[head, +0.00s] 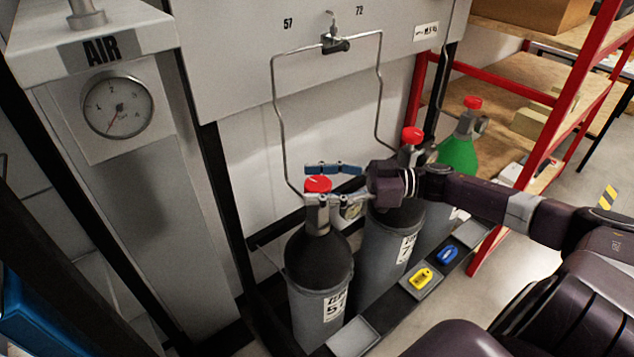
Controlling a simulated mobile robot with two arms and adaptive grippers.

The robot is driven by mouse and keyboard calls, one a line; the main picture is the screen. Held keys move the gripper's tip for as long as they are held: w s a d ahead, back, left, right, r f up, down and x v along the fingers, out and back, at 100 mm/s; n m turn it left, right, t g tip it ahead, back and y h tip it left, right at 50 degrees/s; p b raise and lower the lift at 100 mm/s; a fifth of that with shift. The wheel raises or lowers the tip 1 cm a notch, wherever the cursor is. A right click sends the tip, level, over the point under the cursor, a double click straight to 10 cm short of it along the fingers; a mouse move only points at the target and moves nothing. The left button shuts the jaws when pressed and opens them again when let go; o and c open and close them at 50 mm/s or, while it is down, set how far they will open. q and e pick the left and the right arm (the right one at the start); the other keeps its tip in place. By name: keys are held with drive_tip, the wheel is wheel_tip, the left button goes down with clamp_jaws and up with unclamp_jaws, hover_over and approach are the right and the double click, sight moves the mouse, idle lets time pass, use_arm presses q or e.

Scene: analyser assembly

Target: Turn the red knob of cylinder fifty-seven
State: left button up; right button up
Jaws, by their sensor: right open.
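Cylinder fifty-seven (318,268) is the dark grey cylinder at the front, with "57" partly readable on its white label. Its red knob (317,184) sits on top of the valve. My right gripper (311,184) reaches in from the right at knob height. It is open, with one finger on the far side of the red knob and the other on the near side. I cannot tell whether either finger touches the knob. The near finger hides part of the valve below the knob. My left gripper is not in view.
Behind stand a second grey cylinder (381,262) with a red knob (412,134) and a green-topped cylinder (459,153). A bent metal pipe (277,100) runs above cylinder fifty-seven. Yellow (421,278) and blue (448,256) pieces lie at right. A gauge cabinet (160,200) stands left.

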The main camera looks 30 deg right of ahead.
drive_tip(key=shift+s+d, duration=0.1)
drive_tip(key=shift+d, duration=0.05)
drive_tip(key=v, duration=1.1)
drive_tip(key=shift+s+d, duration=0.2)
drive_tip(key=shift+d, duration=0.05)
